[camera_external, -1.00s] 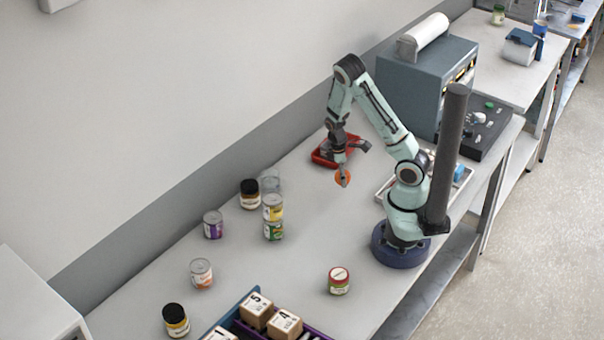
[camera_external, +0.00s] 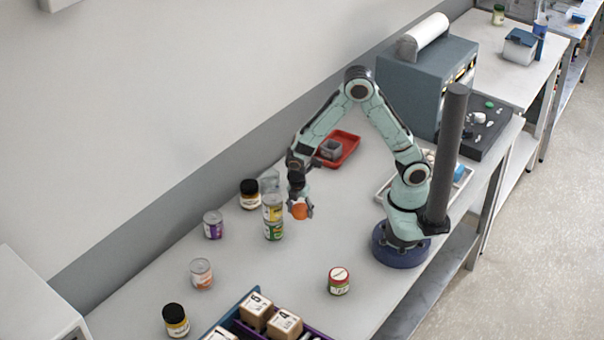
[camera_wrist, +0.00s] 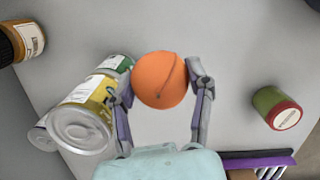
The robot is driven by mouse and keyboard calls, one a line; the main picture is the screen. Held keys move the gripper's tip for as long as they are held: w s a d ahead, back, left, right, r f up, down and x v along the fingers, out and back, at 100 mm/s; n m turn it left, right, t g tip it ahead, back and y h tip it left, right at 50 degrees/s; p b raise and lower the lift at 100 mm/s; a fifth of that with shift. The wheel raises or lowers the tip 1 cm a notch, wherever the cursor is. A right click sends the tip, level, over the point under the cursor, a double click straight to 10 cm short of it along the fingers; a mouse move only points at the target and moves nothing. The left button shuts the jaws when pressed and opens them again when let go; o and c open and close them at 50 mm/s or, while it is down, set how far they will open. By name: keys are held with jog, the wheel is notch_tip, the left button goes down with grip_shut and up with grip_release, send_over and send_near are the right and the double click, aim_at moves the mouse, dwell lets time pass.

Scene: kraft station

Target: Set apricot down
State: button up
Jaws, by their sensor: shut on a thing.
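The apricot (camera_external: 299,212) is a round orange fruit held above the table at mid-bench. In the wrist view the apricot (camera_wrist: 160,80) sits between the two fingers, with a dark crease and stem spot. My gripper (camera_external: 300,210) is shut on it and points down. It also shows in the wrist view (camera_wrist: 161,92). The apricot is just right of the stacked cans, the yellow-labelled can (camera_external: 272,207) on the green-labelled can (camera_external: 273,230). The exact gap between the fruit and the table cannot be told.
A red tray (camera_external: 349,151) holding a grey block lies behind. A red-lidded jar (camera_external: 339,280) stands in front. Table between that jar and my gripper is clear.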

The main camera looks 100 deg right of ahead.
aim_at(301, 268)
jog(key=w+a+n+t, duration=0.1)
jog(key=w+a+n, duration=0.1)
jog(key=a+n, duration=0.65)
jog(key=a+f, duration=0.1)
jog(key=f, duration=0.1)
jog(key=a+f+m, duration=0.1)
jog(key=f, duration=0.2)
jog(key=a+f+m, duration=0.1)
jog(key=f, duration=0.2)
jog(key=shift+s+a+f, duration=0.1)
jog(key=shift+s+f, duration=0.05)
jog(key=shift+f, duration=0.1)
jog(key=o, duration=1.2)
jog(key=shift+c, duration=0.2)
notch_tip(301, 268, up, 12)
jog(key=a, duration=0.2)
jog(key=s+d+r+m+y, duration=0.1)
jog(key=s+d+r+m, duration=0.1)
jog(key=s+r+m, duration=0.4)
jog(key=s+d+r+m+y, duration=0.1)
jog(key=s+d+r+m, duration=0.1)
jog(key=s+r+m, duration=0.4)
jog(key=s+m, duration=0.4)
jog(key=m, duration=0.1)
jog(key=shift+s, duration=0.25)
